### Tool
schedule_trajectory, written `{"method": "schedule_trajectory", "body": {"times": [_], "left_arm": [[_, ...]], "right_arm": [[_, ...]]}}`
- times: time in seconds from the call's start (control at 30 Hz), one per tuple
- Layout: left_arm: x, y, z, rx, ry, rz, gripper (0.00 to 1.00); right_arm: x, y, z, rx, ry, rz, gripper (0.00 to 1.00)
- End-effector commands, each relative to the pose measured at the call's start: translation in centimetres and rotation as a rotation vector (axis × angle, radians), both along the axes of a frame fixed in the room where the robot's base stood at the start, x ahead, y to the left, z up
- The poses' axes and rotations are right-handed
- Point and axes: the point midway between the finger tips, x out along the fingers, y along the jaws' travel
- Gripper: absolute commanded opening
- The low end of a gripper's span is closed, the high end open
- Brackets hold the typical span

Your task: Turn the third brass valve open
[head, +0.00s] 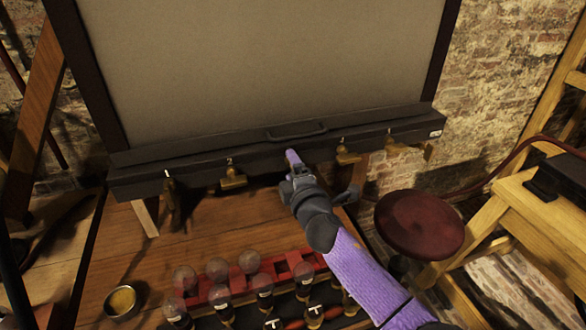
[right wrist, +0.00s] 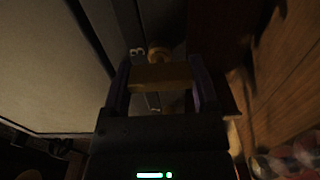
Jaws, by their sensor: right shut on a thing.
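A dark rail runs under a large framed panel (head: 270,60) and carries a row of brass valves. The first valve (head: 169,184) and second valve (head: 232,179) are left of my right gripper (head: 297,172); another valve (head: 346,153) is right of it. In the head view my gripper hides the valve between them. In the right wrist view, my right gripper (right wrist: 160,82) is shut on a brass valve handle (right wrist: 160,76), which lies across between its fingers. A mark like a 3 (right wrist: 137,52) is beside the round brass fitting (right wrist: 158,54). My left gripper is out of view.
A dark red round seat (head: 419,224) is at the right. The bench's left part is mostly free.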

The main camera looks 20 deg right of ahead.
Motion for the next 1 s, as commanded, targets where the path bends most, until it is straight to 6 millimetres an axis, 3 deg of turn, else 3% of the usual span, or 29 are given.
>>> {"method": "schedule_trajectory", "body": {"times": [0.47,0.5,0.6,0.87,1.0], "left_arm": [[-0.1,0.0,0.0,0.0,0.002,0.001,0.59],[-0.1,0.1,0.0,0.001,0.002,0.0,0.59],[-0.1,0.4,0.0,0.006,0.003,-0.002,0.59],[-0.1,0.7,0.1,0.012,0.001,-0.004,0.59],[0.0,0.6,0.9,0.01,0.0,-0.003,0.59]], "right_arm": [[0.0,0.0,0.0,-0.015,-0.001,0.001,0.18],[0.0,0.0,0.0,-0.015,-0.001,0.001,0.81],[0.0,0.0,0.0,-0.014,0.0,0.0,1.0],[-0.3,0.0,0.0,-0.013,0.001,0.0,1.0],[-2.4,-0.1,0.1,-0.013,0.002,0.001,1.0]]}}
